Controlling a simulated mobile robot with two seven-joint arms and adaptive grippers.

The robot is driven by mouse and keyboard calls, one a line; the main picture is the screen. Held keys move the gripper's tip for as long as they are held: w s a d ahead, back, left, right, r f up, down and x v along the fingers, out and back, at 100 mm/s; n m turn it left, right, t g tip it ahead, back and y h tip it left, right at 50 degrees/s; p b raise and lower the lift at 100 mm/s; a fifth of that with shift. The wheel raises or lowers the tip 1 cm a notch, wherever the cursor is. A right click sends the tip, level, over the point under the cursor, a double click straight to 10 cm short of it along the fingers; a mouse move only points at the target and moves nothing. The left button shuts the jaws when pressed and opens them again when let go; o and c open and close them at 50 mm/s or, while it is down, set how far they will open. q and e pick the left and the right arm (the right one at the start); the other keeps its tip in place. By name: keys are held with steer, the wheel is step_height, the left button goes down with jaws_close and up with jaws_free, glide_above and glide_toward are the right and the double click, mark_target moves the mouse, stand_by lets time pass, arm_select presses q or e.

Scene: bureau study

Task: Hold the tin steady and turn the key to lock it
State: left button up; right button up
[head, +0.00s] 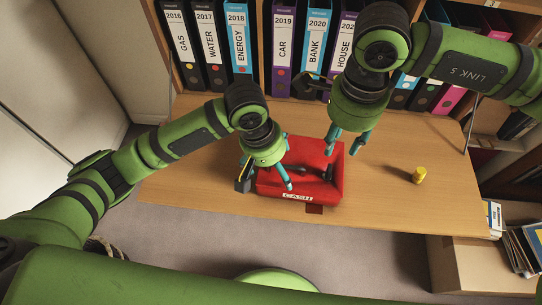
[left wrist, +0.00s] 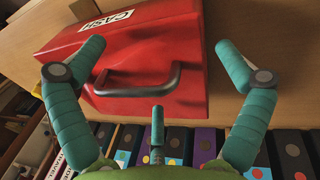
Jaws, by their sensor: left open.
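A red cash tin (head: 337,185) with a white "CASH" label sits on the wooden desk flap near its front edge. In the left wrist view the tin (left wrist: 150,55) shows a dark grey carrying handle (left wrist: 135,85). My left gripper (head: 267,180) is over the tin's left part, open; in its wrist view the fingers (left wrist: 158,75) are spread on either side of the handle, not closed on it. My right gripper (head: 347,142) hangs above the tin's back right corner, its fingers apart and seemingly empty. I cannot make out a key or keyhole.
A small yellow object (head: 418,175) stands on the desk flap (head: 390,205) right of the tin. Labelled binders (head: 283,50) line the shelf behind.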

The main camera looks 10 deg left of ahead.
arm_select(q)
steer(key=shift+d+f, duration=0.1)
steer(key=shift+f, duration=0.3)
